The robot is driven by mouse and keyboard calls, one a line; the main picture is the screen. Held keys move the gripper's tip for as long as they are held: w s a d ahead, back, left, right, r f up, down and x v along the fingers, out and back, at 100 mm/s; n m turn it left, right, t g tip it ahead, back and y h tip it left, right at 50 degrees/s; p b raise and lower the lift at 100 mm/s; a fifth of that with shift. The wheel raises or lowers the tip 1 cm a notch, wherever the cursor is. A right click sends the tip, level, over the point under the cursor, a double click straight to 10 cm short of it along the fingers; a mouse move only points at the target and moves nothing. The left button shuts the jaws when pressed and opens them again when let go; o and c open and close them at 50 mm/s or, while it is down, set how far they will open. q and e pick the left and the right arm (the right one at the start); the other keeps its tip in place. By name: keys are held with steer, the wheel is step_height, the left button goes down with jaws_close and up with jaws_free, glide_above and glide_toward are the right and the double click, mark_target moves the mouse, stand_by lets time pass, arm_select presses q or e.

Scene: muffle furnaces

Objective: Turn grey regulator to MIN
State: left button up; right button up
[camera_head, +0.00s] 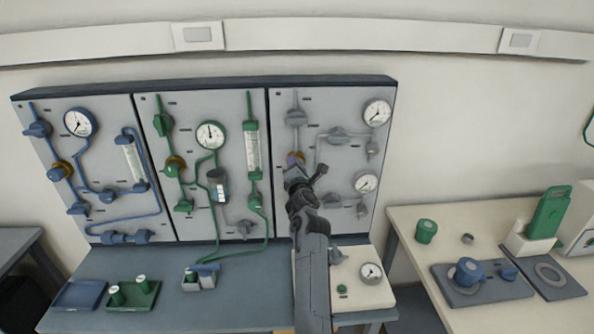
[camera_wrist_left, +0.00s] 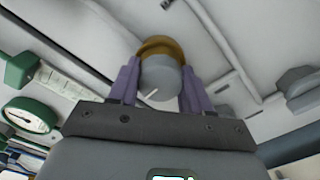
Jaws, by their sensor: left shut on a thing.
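The grey regulator (camera_wrist_left: 162,82) is a round grey knob with a white pointer line and a brass-coloured collar behind it. It is on the grey right-hand panel (camera_head: 340,110). My left gripper (camera_wrist_left: 157,90) is shut on the grey knob, one purple finger on each side. The pointer line slants toward the lower left in the left wrist view. In the head view my left gripper (camera_head: 295,165) covers most of the regulator, and a bit of brass shows there. The MIN marking cannot be made out. My right gripper is not in view.
Grey valves (camera_head: 338,135) and two gauges (camera_head: 377,113) sit right of my gripper. The green panel (camera_head: 226,100) and blue panel (camera_head: 100,100) are to the left. Below are small trays (camera_head: 133,306) and a white box with a gauge (camera_head: 350,292). A wooden table (camera_head: 400,214) is at right.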

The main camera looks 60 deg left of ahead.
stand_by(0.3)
arm_select(q)
steer(key=o, duration=1.1)
steer(key=shift+c, duration=0.2)
steer(key=shift+d, duration=0.15)
